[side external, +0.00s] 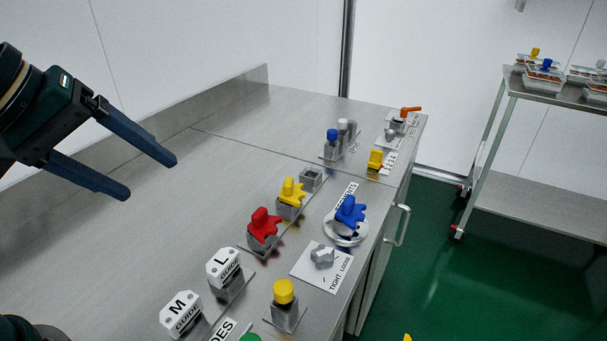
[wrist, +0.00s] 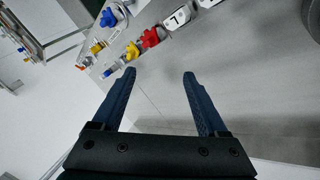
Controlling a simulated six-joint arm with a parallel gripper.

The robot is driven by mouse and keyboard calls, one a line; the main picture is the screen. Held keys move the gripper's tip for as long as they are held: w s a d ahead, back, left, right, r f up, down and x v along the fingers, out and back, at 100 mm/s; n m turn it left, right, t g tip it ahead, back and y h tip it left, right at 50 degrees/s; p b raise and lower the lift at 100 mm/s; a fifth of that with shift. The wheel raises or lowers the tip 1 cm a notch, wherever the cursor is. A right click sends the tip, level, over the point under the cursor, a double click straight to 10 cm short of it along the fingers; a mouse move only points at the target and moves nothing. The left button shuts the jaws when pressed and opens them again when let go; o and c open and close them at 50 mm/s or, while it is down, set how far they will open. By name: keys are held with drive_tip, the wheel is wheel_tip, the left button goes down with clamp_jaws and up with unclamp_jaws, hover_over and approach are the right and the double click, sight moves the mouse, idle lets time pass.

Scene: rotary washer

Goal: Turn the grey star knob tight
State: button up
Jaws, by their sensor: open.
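The grey star knob (side external: 322,257) sits on a white card (side external: 322,268) marked TIGHT and LOOSE, near the front edge of the steel bench in the side external view. I cannot make it out in the wrist view. My gripper (side external: 152,180) is open and empty, high above the left part of the bench and well away from the knob. In the wrist view its two dark blue fingers (wrist: 159,74) are spread apart with nothing between them.
Red (side external: 263,230) and yellow (side external: 291,192) star knobs stand behind the grey one; a blue star knob (side external: 350,212) sits on a round plate. White guide blocks (side external: 224,268) and a yellow-capped post (side external: 284,293) are nearby. The bench's left surface (side external: 180,220) is clear.

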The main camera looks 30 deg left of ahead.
drive_tip(key=w+d+n+h, duration=0.2)
drive_tip(key=w+d+n, duration=0.2)
drive_tip(key=w+n, duration=0.25)
drive_tip(key=n+g+h, duration=0.1)
drive_tip(key=n+g, duration=0.3)
drive_tip(key=n, duration=0.2)
hover_over(321, 253)
drive_tip(key=a, duration=0.4)
wheel_tip(321, 253, down, 9)
drive_tip(key=shift+m+g, duration=0.35)
drive_tip(key=shift+g, duration=0.25)
drive_tip(key=x, duration=0.6)
drive_tip(key=s+x, duration=0.1)
drive_tip(key=x, duration=0.3)
drive_tip(key=shift+a+f, duration=0.25)
drive_tip(key=shift+f, duration=0.05)
drive_tip(key=shift+d+f, duration=0.2)
drive_tip(key=shift+f, duration=0.15)
clamp_jaws()
